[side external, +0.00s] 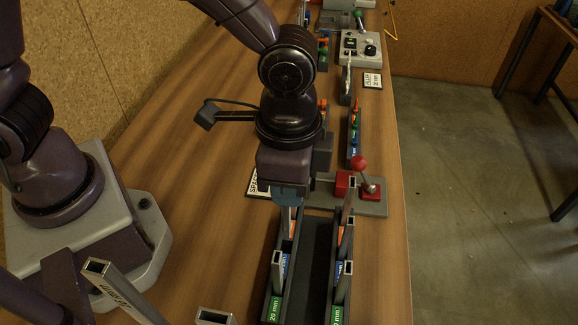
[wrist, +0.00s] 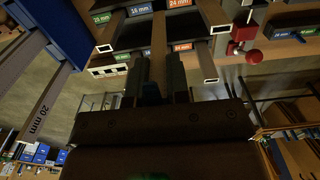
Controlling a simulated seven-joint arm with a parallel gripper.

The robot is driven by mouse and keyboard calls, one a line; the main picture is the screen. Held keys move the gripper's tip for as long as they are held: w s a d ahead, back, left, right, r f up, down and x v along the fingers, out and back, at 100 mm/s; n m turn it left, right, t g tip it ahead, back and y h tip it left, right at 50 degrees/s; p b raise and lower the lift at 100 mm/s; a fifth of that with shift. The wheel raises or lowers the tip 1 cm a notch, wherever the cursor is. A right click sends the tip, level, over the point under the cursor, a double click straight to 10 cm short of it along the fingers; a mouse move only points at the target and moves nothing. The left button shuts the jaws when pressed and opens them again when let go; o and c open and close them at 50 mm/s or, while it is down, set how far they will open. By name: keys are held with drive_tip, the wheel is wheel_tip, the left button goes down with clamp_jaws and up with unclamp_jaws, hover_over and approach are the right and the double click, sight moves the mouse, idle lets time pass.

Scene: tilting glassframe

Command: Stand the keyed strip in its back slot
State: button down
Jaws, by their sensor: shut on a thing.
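My gripper (side external: 287,196) points down at the back end of the left rail of a dark two-rail rack (side external: 272,312). My gripper is shut on a grey strip (side external: 285,217), which shows below the fingers at the left rail, near the orange label. Its lower end is hidden, so I cannot tell whether it is seated. Other grey square-ended strips stand in the rails, at the left front (side external: 277,272) and right front (side external: 343,281).
The right rail also carries a strip (side external: 347,232) at its back. A base with a red block and red-knobbed lever (side external: 371,187) stands just behind the rack. Loose square tubes (side external: 105,280) rise at the front left. Small coloured-part racks and a control box (side external: 361,48) lie farther back.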

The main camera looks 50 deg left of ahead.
sight(289, 222)
drive_tip(key=shift+f, duration=4.25)
drive_tip(key=c, duration=1)
unclamp_jaws()
wheel_tip(289, 222, up, 13)
